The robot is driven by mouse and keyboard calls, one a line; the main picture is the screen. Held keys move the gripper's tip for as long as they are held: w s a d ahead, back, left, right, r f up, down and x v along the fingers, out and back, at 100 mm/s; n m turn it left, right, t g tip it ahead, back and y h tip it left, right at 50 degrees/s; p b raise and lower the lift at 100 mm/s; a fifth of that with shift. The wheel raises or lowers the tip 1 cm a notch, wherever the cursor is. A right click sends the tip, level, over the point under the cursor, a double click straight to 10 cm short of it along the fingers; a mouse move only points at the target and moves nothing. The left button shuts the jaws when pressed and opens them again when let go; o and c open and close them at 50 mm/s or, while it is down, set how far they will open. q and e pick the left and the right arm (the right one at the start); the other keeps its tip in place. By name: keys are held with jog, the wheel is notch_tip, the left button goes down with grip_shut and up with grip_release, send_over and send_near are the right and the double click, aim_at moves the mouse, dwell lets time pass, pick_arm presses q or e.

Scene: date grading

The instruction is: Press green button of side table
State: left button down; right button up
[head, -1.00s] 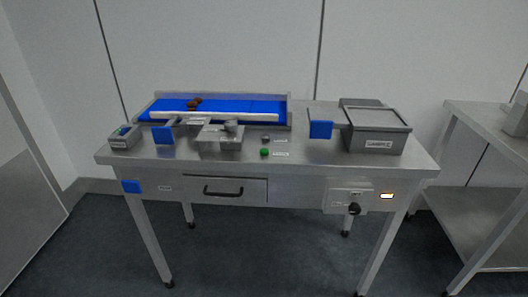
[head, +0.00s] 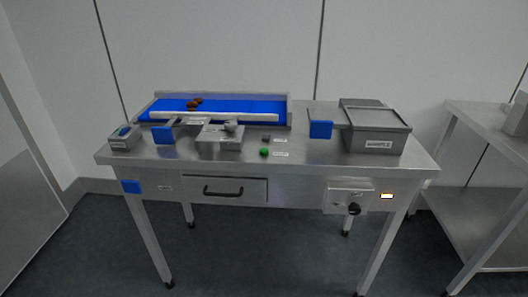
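A steel table (head: 310,165) stands ahead of me. A small round green button (head: 264,152) sits on its top near the front middle, with a small label to its right. A dark grey button (head: 266,139) lies just behind it, also with a label. Nothing touches the green button and nothing hides it. Neither of my grippers is in view.
A blue conveyor (head: 230,106) with brown dates (head: 194,103) runs along the table's back. A grey labelled box (head: 376,140) stands at the right and a small grey box (head: 124,137) at the left. A drawer (head: 225,190) is shut. Another steel table (head: 482,130) stands at right.

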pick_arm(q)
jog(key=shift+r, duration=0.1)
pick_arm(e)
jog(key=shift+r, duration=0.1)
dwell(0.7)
